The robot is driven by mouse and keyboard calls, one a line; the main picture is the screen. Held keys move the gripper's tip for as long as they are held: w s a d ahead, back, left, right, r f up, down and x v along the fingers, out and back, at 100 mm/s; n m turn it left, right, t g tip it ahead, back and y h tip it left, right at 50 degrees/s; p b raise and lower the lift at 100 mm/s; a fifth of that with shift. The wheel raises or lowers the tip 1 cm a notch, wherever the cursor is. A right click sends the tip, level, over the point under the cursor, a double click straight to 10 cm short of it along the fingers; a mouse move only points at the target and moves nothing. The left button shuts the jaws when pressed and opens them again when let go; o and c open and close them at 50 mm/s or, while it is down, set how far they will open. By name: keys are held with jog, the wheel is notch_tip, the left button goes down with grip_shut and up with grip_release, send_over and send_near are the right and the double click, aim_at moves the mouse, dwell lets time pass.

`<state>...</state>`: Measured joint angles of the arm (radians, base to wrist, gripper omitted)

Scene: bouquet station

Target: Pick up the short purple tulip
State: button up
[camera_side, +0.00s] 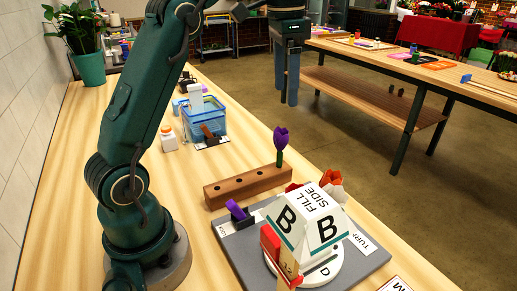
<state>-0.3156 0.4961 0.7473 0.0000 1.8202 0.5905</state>
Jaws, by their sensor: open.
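A purple tulip (281,138) on a short green stem stands upright in the right end of a wooden block (246,186). The block's other visible holes look empty. My gripper (288,100) hangs above and beyond the tulip in the picture, fingers pointing down and apart from the flower. It is open with nothing between its fingers; from this side the fingers nearly overlap, so the gap hardly shows.
Close in front of the block, a grey board (232,250) carries a white box marked B (312,218) on a round turntable, with red flowers behind it. A small purple item (238,211) lies near the board's left corner. A blue bin (205,120) stands farther back.

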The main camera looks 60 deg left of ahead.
aim_at(280, 147)
jog(key=shift+m+g, duration=0.3)
jog(key=shift+g, duration=0.1)
jog(key=shift+w+a+f, duration=0.4)
jog(key=shift+a+f, duration=0.3)
jog(key=shift+f, duration=0.05)
jog(key=shift+w+a+f, duration=0.35)
jog(key=shift+a+f, duration=0.35)
jog(key=shift+f, duration=6.9)
jog(key=c, duration=1.1)
jog(key=shift+r, duration=0.1)
